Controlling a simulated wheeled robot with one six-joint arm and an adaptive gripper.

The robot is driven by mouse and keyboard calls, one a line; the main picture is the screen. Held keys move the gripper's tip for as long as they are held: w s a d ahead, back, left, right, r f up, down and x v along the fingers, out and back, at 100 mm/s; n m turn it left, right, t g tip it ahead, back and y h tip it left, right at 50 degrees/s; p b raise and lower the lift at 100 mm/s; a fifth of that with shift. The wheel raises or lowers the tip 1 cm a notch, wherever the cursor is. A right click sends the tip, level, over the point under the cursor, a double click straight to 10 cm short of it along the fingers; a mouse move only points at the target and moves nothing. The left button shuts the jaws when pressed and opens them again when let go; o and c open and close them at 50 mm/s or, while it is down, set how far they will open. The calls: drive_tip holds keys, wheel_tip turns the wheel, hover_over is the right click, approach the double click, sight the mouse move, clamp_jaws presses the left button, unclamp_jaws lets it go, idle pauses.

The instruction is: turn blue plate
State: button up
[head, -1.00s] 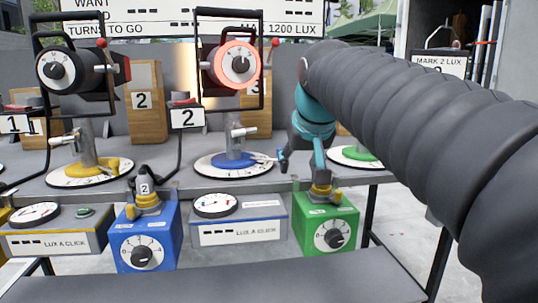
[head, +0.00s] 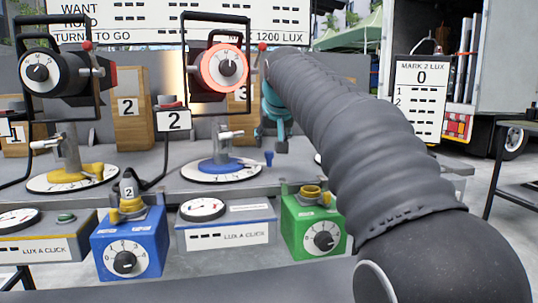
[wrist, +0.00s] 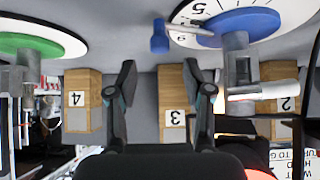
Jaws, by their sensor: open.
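The blue plate (head: 215,165) is a blue disc on a white numbered dial under the second lamp's post. A blue handle (head: 268,158) sticks out from its right side. In the upside-down wrist view the blue plate (wrist: 250,24) is at the top right and its handle (wrist: 160,38) hangs between the lines of my fingers, apart from them. My gripper (wrist: 160,78) is open and empty.
The second lamp (head: 226,68) stands above the blue plate, with a white clamp lever (head: 230,134) on its post. A yellow plate (head: 82,176) is to the left. A green plate (wrist: 28,46) shows in the wrist view. Blue (head: 128,246) and green (head: 314,228) dial boxes stand in front.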

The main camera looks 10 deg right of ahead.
sight(270, 151)
drive_tip(key=x, duration=0.6)
drive_tip(key=shift+w+f, duration=0.1)
drive_tip(key=shift+f, duration=0.05)
clamp_jaws()
